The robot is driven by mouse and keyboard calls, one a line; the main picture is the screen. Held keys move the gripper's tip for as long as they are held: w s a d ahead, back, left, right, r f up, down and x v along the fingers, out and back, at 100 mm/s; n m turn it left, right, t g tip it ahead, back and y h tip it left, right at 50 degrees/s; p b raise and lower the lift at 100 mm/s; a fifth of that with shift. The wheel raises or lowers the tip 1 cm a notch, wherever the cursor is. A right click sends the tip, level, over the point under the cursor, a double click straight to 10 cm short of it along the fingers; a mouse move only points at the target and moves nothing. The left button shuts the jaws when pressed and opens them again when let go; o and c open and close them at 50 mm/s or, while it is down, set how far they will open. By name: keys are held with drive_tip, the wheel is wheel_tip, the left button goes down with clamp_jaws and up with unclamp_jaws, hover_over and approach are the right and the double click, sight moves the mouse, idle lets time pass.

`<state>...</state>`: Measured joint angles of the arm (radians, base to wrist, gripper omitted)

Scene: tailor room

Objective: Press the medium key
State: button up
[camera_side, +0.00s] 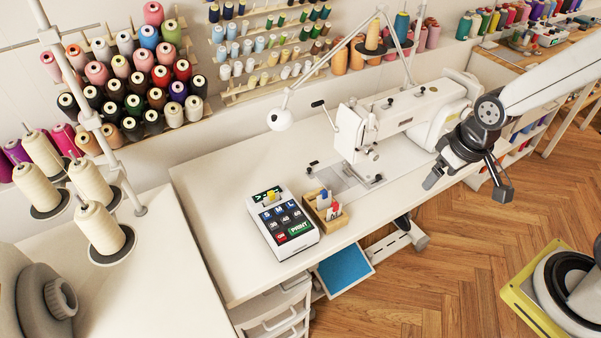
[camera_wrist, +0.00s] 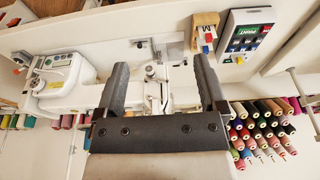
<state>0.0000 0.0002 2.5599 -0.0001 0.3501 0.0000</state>
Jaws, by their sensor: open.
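The printer (camera_wrist: 248,40) also shows upside down at the upper right of the wrist view, with the keys too small to read surely.
A wooden box of cards (camera_side: 325,208) stands right beside the printer. A white sewing machine (camera_side: 400,120) stands between the printer and my arm. A lamp head (camera_side: 281,120) hangs behind the printer. Thread racks (camera_side: 135,75) line the wall. The tabletop left of the printer is clear.

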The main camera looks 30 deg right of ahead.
clamp_jaws()
idle(1.5)
